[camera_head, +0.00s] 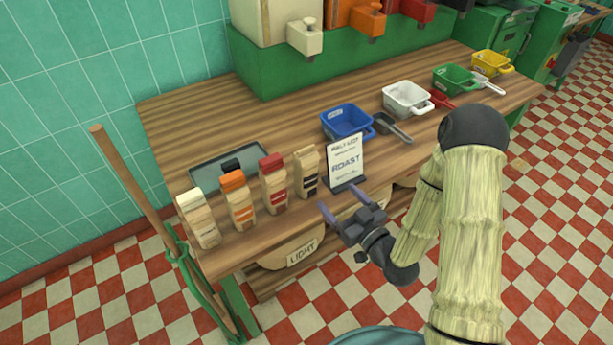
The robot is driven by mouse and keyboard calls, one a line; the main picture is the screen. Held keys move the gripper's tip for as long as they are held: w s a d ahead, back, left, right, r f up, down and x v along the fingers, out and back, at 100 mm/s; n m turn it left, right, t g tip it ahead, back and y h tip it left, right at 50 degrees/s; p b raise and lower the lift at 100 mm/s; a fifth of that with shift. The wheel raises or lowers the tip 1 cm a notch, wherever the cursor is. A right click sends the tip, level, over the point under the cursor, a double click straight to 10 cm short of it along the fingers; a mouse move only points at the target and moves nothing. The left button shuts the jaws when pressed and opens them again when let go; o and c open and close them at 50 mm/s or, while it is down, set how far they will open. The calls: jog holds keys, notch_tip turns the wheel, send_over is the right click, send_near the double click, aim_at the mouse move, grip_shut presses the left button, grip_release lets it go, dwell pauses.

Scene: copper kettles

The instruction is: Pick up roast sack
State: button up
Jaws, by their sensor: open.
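Below the counter is a large tan sack (288,256) labelled "LIGHT", partly hidden. My gripper (345,203) is open and empty, in front of the counter edge near the sign's base.
A wooden counter (190,122) carries a grey tray (228,164), blue (347,121), white (407,98), green (453,79) and yellow (491,63) bins, and scoops. Dispensers (305,38) stand behind. A wooden pole (131,185) leans at the left. Checkered floor (560,190) is clear at right.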

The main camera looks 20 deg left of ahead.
aim_at(312, 173)
jog(key=p+x, duration=0.2)
jog(key=x, duration=0.7)
jog(key=shift+w+a, duration=0.2)
jog(key=shift+a, duration=0.05)
jog(key=shift+s+f+p+x, duration=0.15)
jog(key=shift+p+x, duration=0.3)
jog(key=shift+x, duration=0.85)
jog(key=shift+s+f+p+x, duration=0.15)
jog(key=shift+p+x, duration=0.3)
jog(key=shift+x, duration=0.85)
jog(key=shift+w+a, duration=0.1)
jog(key=shift+a, duration=0.05)
jog(key=c, duration=1.2)
jog(key=shift+c, duration=0.2)
